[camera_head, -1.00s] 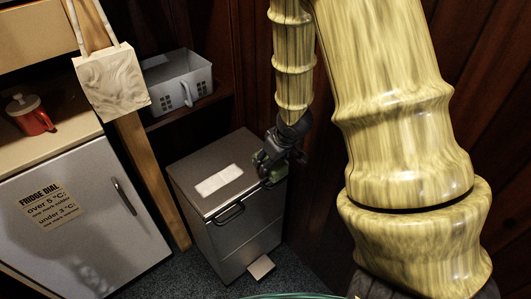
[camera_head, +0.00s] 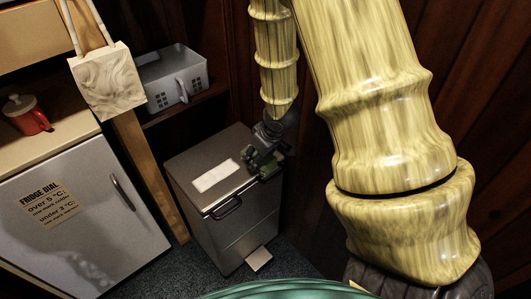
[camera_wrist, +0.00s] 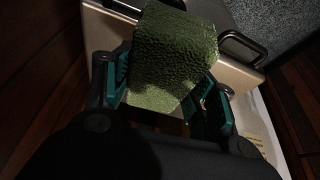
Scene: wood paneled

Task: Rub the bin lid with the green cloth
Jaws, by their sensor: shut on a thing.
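The bin (camera_head: 237,232) is a grey box standing on the floor, with a flat lid (camera_head: 192,163) that has a white label and a dark handle at its front. My gripper (camera_head: 262,163) is over the right part of the lid, near its front right edge. It is shut on the green cloth (camera_wrist: 172,55), a bulky, textured dark green block in the wrist view. The wrist view shows the cloth between the teal finger pads, with the lid (camera_wrist: 105,45) around it. I cannot tell whether the cloth touches the lid.
A bag (camera_head: 108,82) hangs at a wooden post. A grey basket (camera_head: 172,78) sits on a shelf behind the bin. Dark wood panels close off the right.

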